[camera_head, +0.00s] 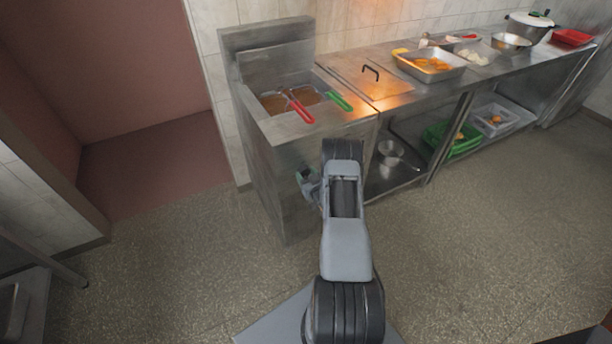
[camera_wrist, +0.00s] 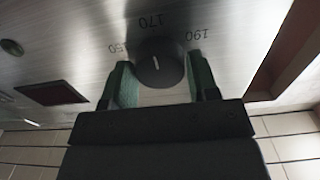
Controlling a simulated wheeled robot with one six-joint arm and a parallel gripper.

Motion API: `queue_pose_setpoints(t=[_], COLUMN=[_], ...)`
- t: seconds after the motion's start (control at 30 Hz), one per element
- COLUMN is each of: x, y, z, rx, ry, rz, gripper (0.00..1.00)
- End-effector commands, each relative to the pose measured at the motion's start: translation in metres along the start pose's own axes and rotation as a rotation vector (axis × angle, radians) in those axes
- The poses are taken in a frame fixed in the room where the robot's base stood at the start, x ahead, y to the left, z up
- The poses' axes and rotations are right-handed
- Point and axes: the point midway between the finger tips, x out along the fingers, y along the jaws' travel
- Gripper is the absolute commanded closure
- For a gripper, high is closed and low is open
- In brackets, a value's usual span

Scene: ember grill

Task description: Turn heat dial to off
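The heat dial (camera_wrist: 160,62) is a round black knob with a white pointer line on a brushed metal panel. The numbers 150, 170 and 190 are printed around it and appear upside down in the wrist view. My gripper (camera_wrist: 160,85) has its two green-padded fingers apart, one on each side of the dial. I cannot tell whether the pads touch the knob. In the head view, my gripper (camera_head: 306,180) is at the front face of the fryer (camera_head: 290,150); the dial is hidden there.
Fryer baskets with red (camera_head: 302,111) and green (camera_head: 339,101) handles sit on top. A steel counter (camera_head: 400,100) runs right. The floor (camera_head: 190,240) left is clear.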

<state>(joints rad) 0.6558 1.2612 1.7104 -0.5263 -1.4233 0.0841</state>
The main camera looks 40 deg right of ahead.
Motion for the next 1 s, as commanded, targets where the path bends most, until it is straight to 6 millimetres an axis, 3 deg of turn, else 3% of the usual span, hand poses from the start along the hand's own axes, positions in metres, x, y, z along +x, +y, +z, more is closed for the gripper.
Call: queue_pose_setpoints(t=[0.27,0.63,1.0], x=[-0.0001,0.0003,0.0004], y=[0.0000,0.0001,0.0001], z=[-0.0001,0.0032,0.0062], rx=[0.000,-0.088,-0.410], ry=[0.000,0.002,0.004], rz=[0.000,0.000,0.000], gripper=[0.72,0.72,0.72])
